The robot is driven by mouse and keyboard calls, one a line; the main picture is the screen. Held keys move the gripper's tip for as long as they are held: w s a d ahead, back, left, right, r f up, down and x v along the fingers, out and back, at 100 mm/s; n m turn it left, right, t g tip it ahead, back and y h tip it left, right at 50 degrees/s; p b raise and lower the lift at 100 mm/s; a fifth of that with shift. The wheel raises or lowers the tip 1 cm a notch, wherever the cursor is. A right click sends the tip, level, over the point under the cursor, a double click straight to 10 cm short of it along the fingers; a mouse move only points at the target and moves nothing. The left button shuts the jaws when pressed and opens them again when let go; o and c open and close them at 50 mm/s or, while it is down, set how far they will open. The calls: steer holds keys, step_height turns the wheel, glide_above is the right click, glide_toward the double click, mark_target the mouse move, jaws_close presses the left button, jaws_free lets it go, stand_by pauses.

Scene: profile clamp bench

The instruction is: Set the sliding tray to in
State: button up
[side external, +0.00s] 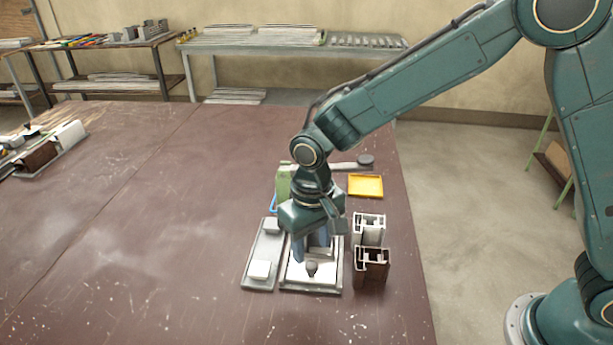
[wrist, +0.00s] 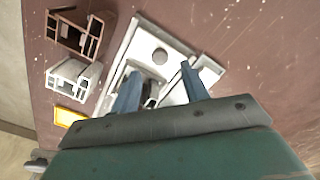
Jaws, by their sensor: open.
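The sliding tray (side external: 300,284) is a pale, flat plate in a light frame on the brown bench, under my gripper. It also shows in the wrist view (wrist: 138,45). A dark round knob (side external: 312,268) stands near its front end; in the wrist view the knob (wrist: 160,57) looks like a grey disc. My gripper (side external: 312,254) points down over the tray, fingers apart and nothing held. In the wrist view its fingertips (wrist: 160,70) lie either side of the line to the knob, just short of it. I cannot tell whether they touch the tray. My gripper hides the tray's back part.
Two upright profile pieces, one white (side external: 368,230) and one brown (side external: 371,268), stand close at the right. A yellow tray (side external: 366,186) and a green block (side external: 283,180) are behind. The bench's left middle is clear.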

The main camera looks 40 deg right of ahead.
mark_target(311, 264)
steer(key=shift+f, duration=2.35)
jaws_close()
